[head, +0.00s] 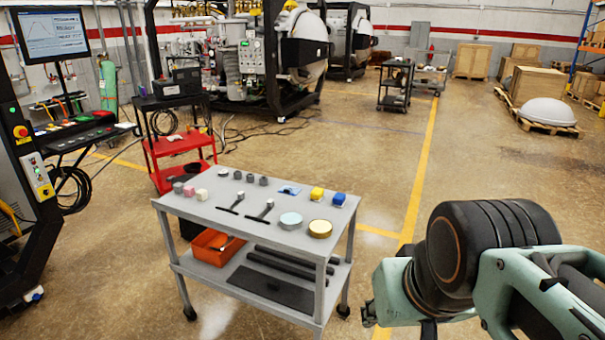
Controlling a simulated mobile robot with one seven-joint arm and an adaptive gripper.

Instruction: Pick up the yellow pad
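A small yellow block-like pad (317,194) lies on the top shelf of the grey cart (185,207), near its far right edge. A blue block (339,199) sits close to its right. A round, pale yellow-topped disc (320,228) lies nearer the cart's front right corner, beside a pale blue-topped disc (291,220). My arm reaches in from the lower right, apart from the cart and to its right. My gripper's fingers cannot be made out, and nothing is seen held.
Two dark T-shaped tools (262,211), several small cylinders and a flat blue piece (289,189) share the cart top. An orange bin (217,245) sits on the lower shelf. A red cart (180,145) stands behind left. The floor right of the cart is open.

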